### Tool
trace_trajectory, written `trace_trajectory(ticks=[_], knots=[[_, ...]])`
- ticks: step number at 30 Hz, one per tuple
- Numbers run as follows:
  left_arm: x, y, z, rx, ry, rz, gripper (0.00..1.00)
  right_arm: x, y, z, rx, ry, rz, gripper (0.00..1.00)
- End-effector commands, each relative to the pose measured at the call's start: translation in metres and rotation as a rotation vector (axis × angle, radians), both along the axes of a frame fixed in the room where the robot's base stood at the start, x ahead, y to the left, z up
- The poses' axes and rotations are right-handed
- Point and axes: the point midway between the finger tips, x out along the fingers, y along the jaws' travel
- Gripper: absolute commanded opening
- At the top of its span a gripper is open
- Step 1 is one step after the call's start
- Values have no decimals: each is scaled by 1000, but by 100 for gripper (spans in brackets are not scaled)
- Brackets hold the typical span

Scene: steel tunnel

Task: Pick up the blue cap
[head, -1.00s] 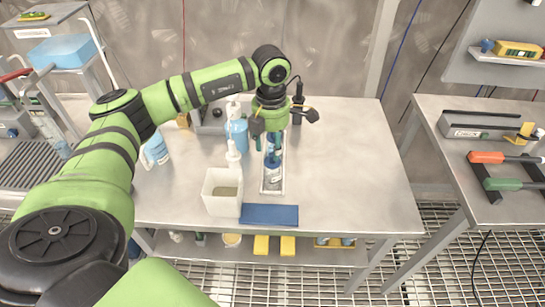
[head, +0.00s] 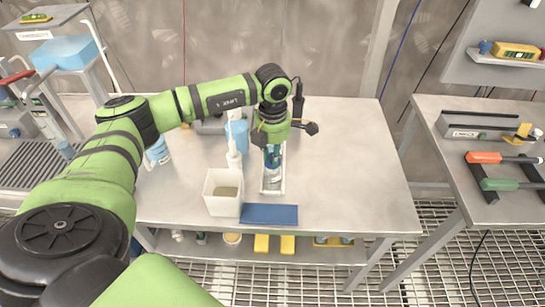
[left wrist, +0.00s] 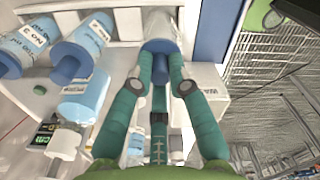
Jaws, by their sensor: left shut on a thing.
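The blue cap (left wrist: 160,47) sits at the end of a whitish bottle (left wrist: 158,22) in the left wrist view. My left gripper (left wrist: 160,72) has its two teal fingers closed in on the cap from both sides, shut on it. In the head view the left gripper (head: 273,165) points down over the narrow white tray (head: 283,190) on the steel table. The bottle (head: 272,178) stands below it there, and the cap is mostly hidden by the fingers. My right gripper is not in view.
A white open bin (head: 222,207) and a pump bottle (head: 234,160) stand close on the left. A blue mat (head: 269,214) lies in front. Light blue bottles stand farther left. The right part of the steel table (head: 350,170) is clear.

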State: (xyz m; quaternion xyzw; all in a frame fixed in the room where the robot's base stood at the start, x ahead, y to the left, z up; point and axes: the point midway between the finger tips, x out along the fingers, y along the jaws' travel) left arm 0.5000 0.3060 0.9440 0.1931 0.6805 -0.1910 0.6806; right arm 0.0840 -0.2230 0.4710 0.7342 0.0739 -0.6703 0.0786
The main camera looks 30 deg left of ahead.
Motion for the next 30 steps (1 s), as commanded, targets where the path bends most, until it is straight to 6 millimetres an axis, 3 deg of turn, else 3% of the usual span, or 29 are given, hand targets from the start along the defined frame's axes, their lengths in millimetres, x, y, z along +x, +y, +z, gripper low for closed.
trace_trajectory(ticks=[5, 11, 21, 30], knots=[[1, 0, 9, -3, -4, 0, 1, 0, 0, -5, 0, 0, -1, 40], [2, 0, 39, -1, -9, -1, 1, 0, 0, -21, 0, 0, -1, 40], [-26, -72, 83, -1, -8, -7, 1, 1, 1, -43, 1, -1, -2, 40], [-40, -106, 107, 0, -2, -2, 1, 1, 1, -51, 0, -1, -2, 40]])
